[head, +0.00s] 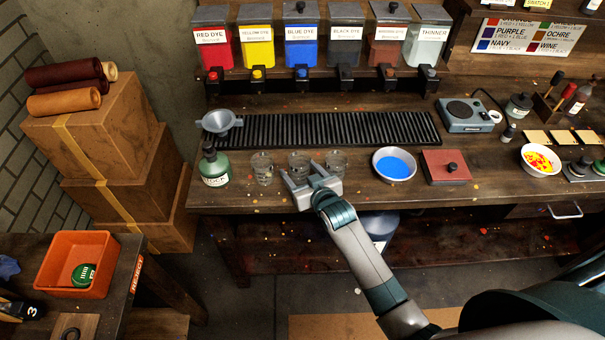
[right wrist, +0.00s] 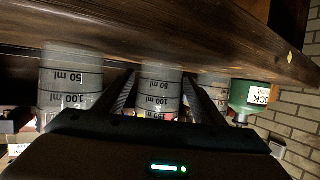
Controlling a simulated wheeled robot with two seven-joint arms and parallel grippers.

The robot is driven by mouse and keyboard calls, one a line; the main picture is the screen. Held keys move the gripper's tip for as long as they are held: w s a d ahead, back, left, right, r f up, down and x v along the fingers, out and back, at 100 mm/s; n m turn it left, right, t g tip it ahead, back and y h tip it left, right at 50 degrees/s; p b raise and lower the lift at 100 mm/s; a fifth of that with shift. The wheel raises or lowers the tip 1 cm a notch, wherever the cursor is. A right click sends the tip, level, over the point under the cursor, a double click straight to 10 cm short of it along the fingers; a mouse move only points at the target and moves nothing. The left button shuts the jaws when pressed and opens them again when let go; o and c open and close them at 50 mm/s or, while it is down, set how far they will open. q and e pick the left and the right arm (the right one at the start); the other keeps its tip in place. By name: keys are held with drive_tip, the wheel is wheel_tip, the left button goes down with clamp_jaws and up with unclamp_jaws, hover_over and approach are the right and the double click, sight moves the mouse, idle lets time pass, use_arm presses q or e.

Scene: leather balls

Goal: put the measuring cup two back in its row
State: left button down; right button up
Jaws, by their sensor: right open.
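Three clear measuring cups stand in a row near the front of the workbench: a left one (head: 262,167), a middle one (head: 299,159) and a right one (head: 336,161). My right gripper (head: 302,172) is open at the middle cup, which is measuring cup two by its place. In the right wrist view, which is upside down, the middle cup (right wrist: 160,88) shows between the two fingers, with a gap beside it. Another cup (right wrist: 70,82) and a partly hidden cup (right wrist: 213,88) stand outside the fingers. My left gripper is not in view.
A green stock bottle (head: 214,167) stands left of the cups, a bowl of blue dye (head: 394,165) to their right. A black slatted rack (head: 330,128) and a grey funnel (head: 219,122) lie behind. An orange bin (head: 77,263) sits on the left side table.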

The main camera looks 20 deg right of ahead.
drive_tip(key=shift+r, duration=0.15)
drive_tip(key=shift+s+r, duration=0.1)
drive_tip(key=shift+s, duration=0.35)
drive_tip(key=b+v, duration=0.2)
drive_tip(key=v, duration=0.9)
drive_tip(key=shift+b, duration=0.35)
drive_tip(key=shift+s, duration=0.1)
